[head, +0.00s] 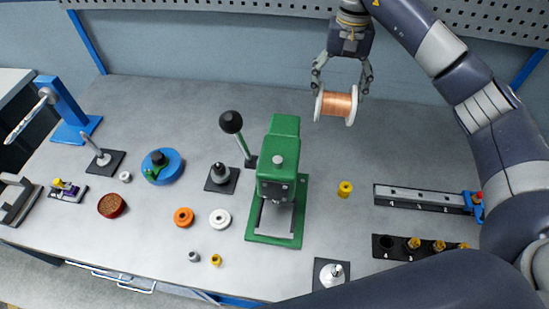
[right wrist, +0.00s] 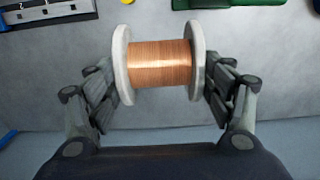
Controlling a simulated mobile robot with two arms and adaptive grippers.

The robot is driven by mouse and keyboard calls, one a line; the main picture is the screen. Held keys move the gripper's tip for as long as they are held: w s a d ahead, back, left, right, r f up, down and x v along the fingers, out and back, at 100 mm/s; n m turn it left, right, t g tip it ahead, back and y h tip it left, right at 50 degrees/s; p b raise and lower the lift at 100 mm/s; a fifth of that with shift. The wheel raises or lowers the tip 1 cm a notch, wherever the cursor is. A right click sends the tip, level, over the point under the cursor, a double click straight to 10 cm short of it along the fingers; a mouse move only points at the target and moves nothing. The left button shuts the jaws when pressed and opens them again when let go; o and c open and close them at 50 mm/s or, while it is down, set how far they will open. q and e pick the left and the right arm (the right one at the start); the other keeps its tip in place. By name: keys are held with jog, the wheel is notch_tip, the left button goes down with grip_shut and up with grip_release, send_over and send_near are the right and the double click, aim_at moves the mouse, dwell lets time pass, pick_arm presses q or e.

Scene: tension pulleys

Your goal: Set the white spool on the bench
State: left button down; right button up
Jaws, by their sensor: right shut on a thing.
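The white spool (head: 337,104), wound with copper wire, is at the back of the bench in the head view, lying with its axis sideways. My right gripper (head: 341,88) is shut on it, a finger at each white flange. In the right wrist view the spool (right wrist: 160,63) sits between the fingers of the gripper (right wrist: 160,88). Whether it touches the bench (head: 390,140) or hangs just above it, I cannot tell. My left gripper is not in view.
A green press (head: 280,175) with a black-knobbed lever stands in front and left of the spool. A yellow piece (head: 344,189), a grey rail (head: 420,197) and a black block (head: 400,252) with yellow pieces lie nearer the front. The bench around the spool is bare.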

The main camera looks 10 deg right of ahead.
aim_at(337, 98)
jog(key=shift+w+f+b, duration=0.1)
jog(key=shift+f+b, duration=0.2)
jog(key=shift+f, duration=0.55)
jog(key=f+b, duration=0.2)
jog(key=s+b, duration=0.1)
jog(key=shift+s+a+f+b, duration=0.1)
jog(key=shift+a+f+b, duration=0.2)
jog(key=shift+f, duration=0.1)
jog(key=f+b, duration=0.2)
jog(key=f, duration=0.1)
jog(key=f+b, duration=0.1)
jog(key=b, duration=0.1)
jog(key=shift+w+d+f, duration=0.15)
jog(key=shift+w+d, duration=0.05)
jog(key=shift+w, duration=0.1)
notch_tip(337, 98, down, 11)
jog(key=p, duration=0.1)
jog(key=shift+s, duration=0.1)
